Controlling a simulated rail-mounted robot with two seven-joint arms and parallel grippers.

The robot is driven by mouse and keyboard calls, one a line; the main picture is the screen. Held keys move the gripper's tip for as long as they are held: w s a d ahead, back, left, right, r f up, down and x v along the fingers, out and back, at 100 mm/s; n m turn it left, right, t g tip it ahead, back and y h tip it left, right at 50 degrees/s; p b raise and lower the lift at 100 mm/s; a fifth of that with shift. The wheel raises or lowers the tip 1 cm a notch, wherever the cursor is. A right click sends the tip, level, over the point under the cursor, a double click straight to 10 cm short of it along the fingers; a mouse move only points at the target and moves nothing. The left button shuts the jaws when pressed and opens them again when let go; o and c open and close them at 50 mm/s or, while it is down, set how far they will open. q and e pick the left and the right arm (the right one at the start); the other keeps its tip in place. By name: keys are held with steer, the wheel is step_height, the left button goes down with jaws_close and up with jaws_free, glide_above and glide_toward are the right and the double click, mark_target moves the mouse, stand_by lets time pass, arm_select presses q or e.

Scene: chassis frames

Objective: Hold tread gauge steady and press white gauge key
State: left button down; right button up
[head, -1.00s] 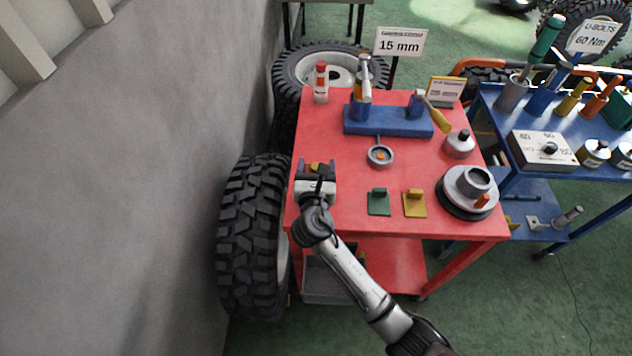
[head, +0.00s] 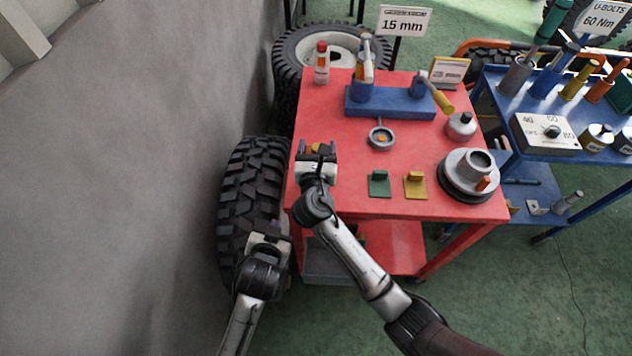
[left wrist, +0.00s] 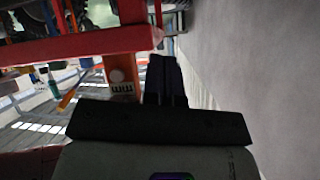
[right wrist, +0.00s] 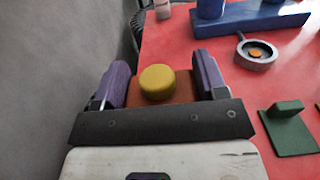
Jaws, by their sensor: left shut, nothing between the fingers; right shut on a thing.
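The tread gauge shows in the right wrist view as an orange-brown body (right wrist: 187,88) with a round yellow top (right wrist: 157,82). My right gripper (head: 317,150) is shut on it at the red table's left side. My left gripper (head: 268,240) is shut and empty, left of the table and lower in the head view.
The red table (head: 340,200) bears a green bracket (head: 379,184), a yellow bracket (head: 415,185), a grey ring gauge (head: 380,138), a blue stand (head: 390,102) and a grey hub (head: 469,176). A large tyre (head: 245,195) stands between wall and table, close by my left gripper.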

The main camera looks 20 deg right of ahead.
arm_select(q)
steer(key=s+d+f+m+t+h, duration=0.1)
steer(key=d+f+m+t+h, duration=0.1)
steer(key=d+f+h, duration=0.3)
steer(key=s+d+r+m+h, duration=0.2)
steer(key=s+d+r+h, duration=0.1)
steer(key=r+h, duration=0.5)
steer(key=shift+s+r+m+h, duration=0.2)
steer(key=shift+s+m+h, duration=0.1)
steer(key=shift+s+m, duration=0.15)
steer(key=shift+d, duration=0.1)
steer(key=shift+w+d, duration=0.6)
steer(key=shift+w, duration=0.75)
steer(key=shift+w+d, duration=0.6)
steer(key=shift+w, duration=0.75)
steer(key=shift+w+d, duration=0.6)
steer(key=shift+w, duration=0.75)
steer(key=shift+w+d, duration=0.35)
steer(key=shift+w, duration=0.4)
steer(key=shift+s, duration=0.1)
steer(key=shift+s+a, duration=0.35)
steer(key=shift+s, duration=0.3)
